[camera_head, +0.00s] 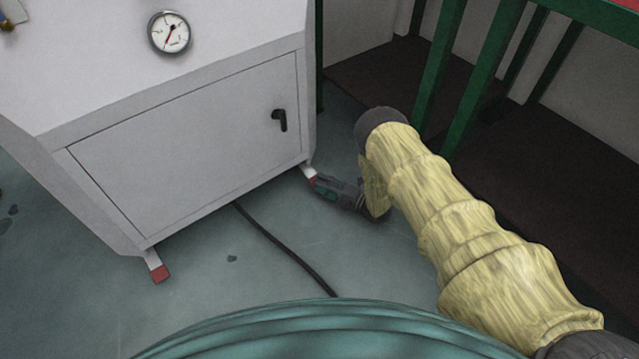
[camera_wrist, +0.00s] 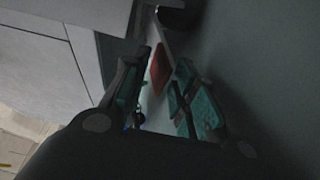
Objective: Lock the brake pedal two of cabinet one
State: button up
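The grey-white cabinet (camera_head: 190,140) stands at the left in the head view. A white foot pedal with a red tip (camera_head: 312,175) sticks out below its right front corner. A similar red-tipped pedal (camera_head: 160,273) is at its left front corner. My gripper (camera_head: 319,185) is low, close to the floor, with its fingertips at the right pedal. In the wrist view, the teal-padded fingers stand apart, and the right pedal's red end (camera_wrist: 157,72) shows between them near the tips. I cannot tell whether a finger touches it. Which pedal counts as number two is not marked.
A round gauge (camera_head: 171,33) and a black door handle (camera_head: 280,120) are on the cabinet. A dark cable (camera_head: 285,250) runs across the floor. A green-legged table (camera_head: 485,75) stands to the right, near my arm. Floor in front of the cabinet is mostly clear.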

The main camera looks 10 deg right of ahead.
jog(key=v, duration=1)
jog(key=shift+s+d, duration=0.2)
jog(key=shift+s, duration=0.05)
